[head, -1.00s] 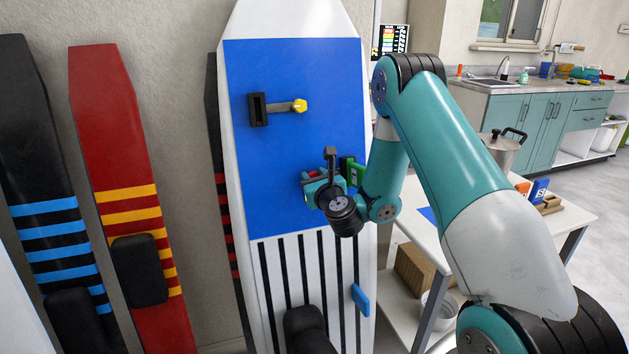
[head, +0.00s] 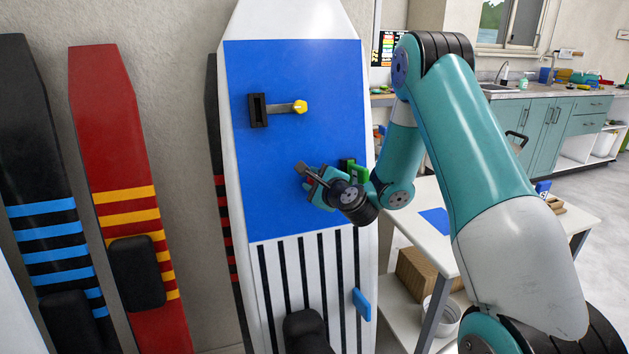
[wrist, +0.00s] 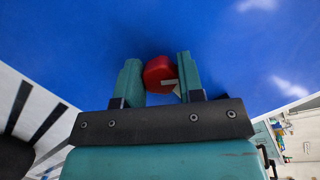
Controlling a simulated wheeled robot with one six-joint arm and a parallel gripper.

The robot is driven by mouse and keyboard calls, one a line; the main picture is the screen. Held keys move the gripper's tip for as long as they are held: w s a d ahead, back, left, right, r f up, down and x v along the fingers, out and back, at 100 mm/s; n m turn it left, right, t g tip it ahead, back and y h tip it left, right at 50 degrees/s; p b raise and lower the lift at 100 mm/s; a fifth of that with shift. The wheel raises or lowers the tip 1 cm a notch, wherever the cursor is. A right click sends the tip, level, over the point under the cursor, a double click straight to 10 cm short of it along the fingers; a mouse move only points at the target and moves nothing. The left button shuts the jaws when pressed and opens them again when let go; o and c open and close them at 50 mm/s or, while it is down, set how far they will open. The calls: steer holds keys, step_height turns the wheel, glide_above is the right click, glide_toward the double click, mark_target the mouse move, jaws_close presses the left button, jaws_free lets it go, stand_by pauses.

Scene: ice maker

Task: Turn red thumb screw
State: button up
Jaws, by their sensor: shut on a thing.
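The red thumb screw (wrist: 158,74) sits on the blue panel (wrist: 90,40) and shows between the two teal fingers of my gripper (wrist: 157,64) in the wrist view. My gripper is shut on it, with one finger on each side. A small pale piece lies across the lower right of the screw. In the head view my gripper (head: 314,181) is at the right middle of the blue panel (head: 290,135), and the screw is hidden behind the gripper.
A dark bracket with a grey lever and yellow knob (head: 300,106) is above left of my gripper. A green part (head: 357,172) sits close to its right. A blue handle (head: 361,303) is lower down. A white table (head: 465,225) stands to the right.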

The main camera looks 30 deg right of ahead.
steer(key=n+g, duration=0.1)
steer(key=n, duration=0.2)
steer(key=n+p, duration=0.1)
steer(key=n, duration=0.3)
steer(key=shift+n+g+y, duration=0.3)
steer(key=shift+g, duration=0.1)
steer(key=n, duration=0.3)
steer(key=shift+f+g, duration=0.1)
steer(key=shift+g, duration=0.3)
steer(key=n, duration=0.3)
steer(key=shift+n+g, duration=0.3)
steer(key=shift+g, duration=0.1)
steer(key=n, duration=0.2)
steer(key=n+h+b, duration=0.1)
steer(key=n, duration=0.1)
steer(key=shift+f+g+h, duration=0.15)
steer(key=shift+g+h, duration=0.15)
steer(key=shift+g, duration=0.1)
steer(key=n+h+b, duration=0.1)
steer(key=n, duration=0.2)
steer(key=shift+s+n+g, duration=0.1)
steer(key=shift+n+g, duration=0.2)
steer(key=shift+n, duration=0.1)
steer(key=shift+b, duration=0.3)
steer(key=o, duration=0.9)
